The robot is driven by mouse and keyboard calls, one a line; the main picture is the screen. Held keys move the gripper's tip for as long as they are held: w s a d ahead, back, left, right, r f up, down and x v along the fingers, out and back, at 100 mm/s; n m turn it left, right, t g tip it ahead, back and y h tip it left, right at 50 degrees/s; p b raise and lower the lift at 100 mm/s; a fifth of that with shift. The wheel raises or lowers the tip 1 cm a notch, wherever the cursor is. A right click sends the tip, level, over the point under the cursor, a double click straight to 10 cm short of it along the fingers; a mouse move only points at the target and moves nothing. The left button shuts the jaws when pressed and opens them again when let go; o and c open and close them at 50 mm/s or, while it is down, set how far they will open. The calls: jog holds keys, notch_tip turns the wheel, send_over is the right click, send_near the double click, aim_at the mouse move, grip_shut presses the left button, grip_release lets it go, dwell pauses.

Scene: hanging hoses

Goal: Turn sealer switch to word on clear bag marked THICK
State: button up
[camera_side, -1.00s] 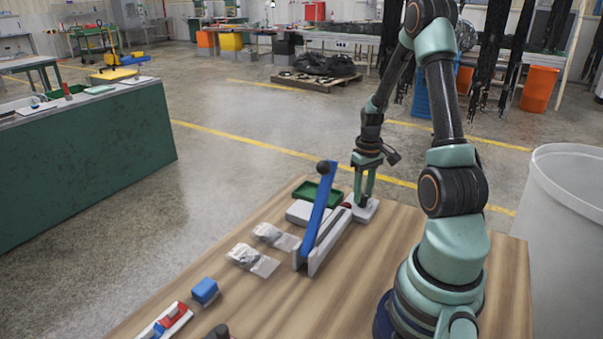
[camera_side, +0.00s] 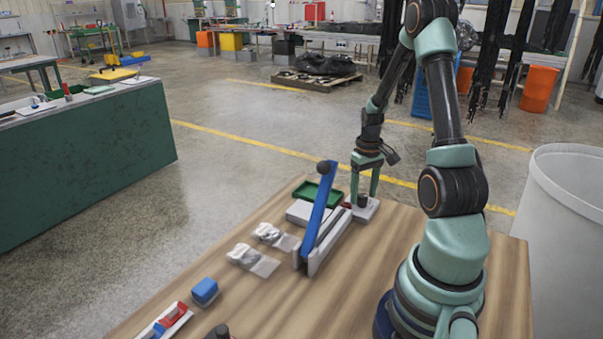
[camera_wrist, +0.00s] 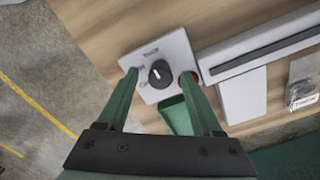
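The sealer (camera_side: 325,240), with a raised blue lever arm (camera_side: 318,208), stands on the wooden table. At its far end is a light switch plate (camera_wrist: 178,48) with a round black knob (camera_wrist: 160,73). The knob's white mark seems to point up-left; small words are printed around it, one above that seems to read THICK. My gripper (camera_wrist: 160,77) is open, a fingertip on either side of the knob with gaps; its height above the plate is unclear. Two clear bags (camera_side: 254,259) (camera_side: 275,235) lie left of the sealer. One bag (camera_wrist: 303,90) shows in the wrist view, its marking unreadable.
A red button (camera_wrist: 194,77) sits beside the knob, partly behind my right finger. A green tray (camera_side: 318,193) lies beyond the lever. A blue block (camera_side: 205,291) and a red-and-blue item on a white base (camera_side: 166,322) lie nearer. A large grey bin (camera_side: 565,230) stands at right.

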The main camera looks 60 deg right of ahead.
aim_at(363, 195)
notch_tip(363, 195, up, 12)
dwell(0.6)
